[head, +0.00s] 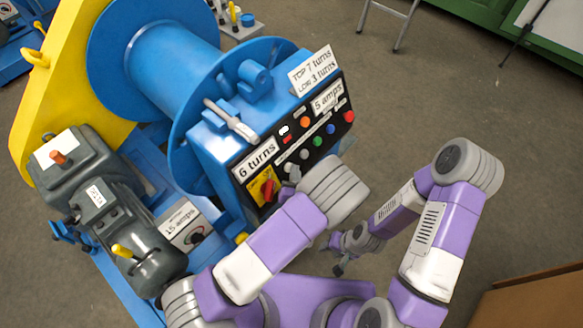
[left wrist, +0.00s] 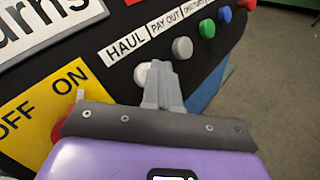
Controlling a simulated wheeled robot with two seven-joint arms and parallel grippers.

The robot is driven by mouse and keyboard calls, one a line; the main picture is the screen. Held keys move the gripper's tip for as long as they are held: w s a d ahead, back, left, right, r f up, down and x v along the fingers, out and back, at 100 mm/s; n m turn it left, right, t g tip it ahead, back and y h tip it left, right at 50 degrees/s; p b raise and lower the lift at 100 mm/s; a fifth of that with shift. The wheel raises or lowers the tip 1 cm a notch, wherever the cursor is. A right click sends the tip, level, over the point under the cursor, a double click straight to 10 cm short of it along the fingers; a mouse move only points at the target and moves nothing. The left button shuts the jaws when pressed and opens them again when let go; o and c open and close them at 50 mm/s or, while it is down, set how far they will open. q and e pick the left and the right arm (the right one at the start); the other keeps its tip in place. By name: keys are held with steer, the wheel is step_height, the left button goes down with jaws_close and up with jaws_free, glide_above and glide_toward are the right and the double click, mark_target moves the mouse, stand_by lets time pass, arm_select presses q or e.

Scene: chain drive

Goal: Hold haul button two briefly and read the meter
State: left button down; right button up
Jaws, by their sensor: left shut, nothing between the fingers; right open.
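The control box (head: 300,140) has a row of round buttons on its black face. In the left wrist view a pale button (left wrist: 142,72) sits below the word HAUL, and a grey button (left wrist: 182,47) sits below PAY OUT. My left gripper (left wrist: 158,68) is shut and empty, its fingertips right at the HAUL button and partly covering it. Whether they press it I cannot tell. The left gripper also shows at the panel in the head view (head: 291,174). My right gripper (head: 340,262) is open, low and away from the box. I cannot make out any meter reading.
A red rotary switch (head: 268,190) on a yellow ON/OFF plate is close to my left gripper. Labels read "6 turns" (head: 257,160) and "5 amps" (head: 328,97). A motor (head: 105,205) and a "15 amps" box (head: 183,224) stand left.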

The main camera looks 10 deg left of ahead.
stand_by(0.8)
arm_select(q)
steer(key=shift+s+d+r+p, duration=0.4)
steer(key=shift+s+d, duration=0.1)
steer(key=shift+d, duration=0.15)
steer(key=s+d+r+p, duration=0.1)
steer(key=d, duration=0.1)
steer(key=s+d+r+p, duration=0.1)
steer(key=shift+s+d+r, duration=0.15)
steer(key=shift+s+d, duration=0.2)
stand_by(0.6)
